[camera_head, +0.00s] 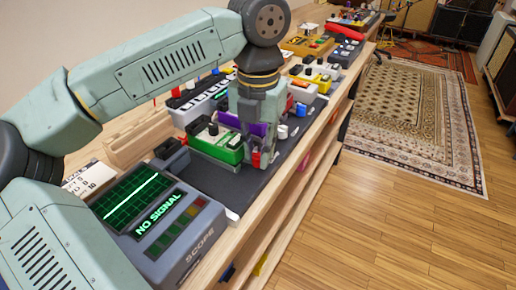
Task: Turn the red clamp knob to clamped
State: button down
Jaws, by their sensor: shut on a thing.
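My arm reaches across from the left, and my gripper (258,155) points down at the front edge of the dark work mat on the bench. A small patch of red, the red clamp knob (256,160), shows between and below my fingers. My gripper is shut on it. My fingers cover most of the knob, so I cannot tell which way it is turned. A green pedal (215,146) with dark and white knobs sits just left of my gripper on the mat.
A scope (155,215) reading "NO SIGNAL" stands at the near left. A purple box (256,129) is close behind my gripper. Several pedals, including a yellow one (314,77), crowd the bench farther back. The wooden floor (375,220) right of the bench is clear.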

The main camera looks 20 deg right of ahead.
jog(key=shift+m, duration=0.8)
jog(key=c, duration=1.4)
grip_release()
jog(key=shift+c, duration=0.2)
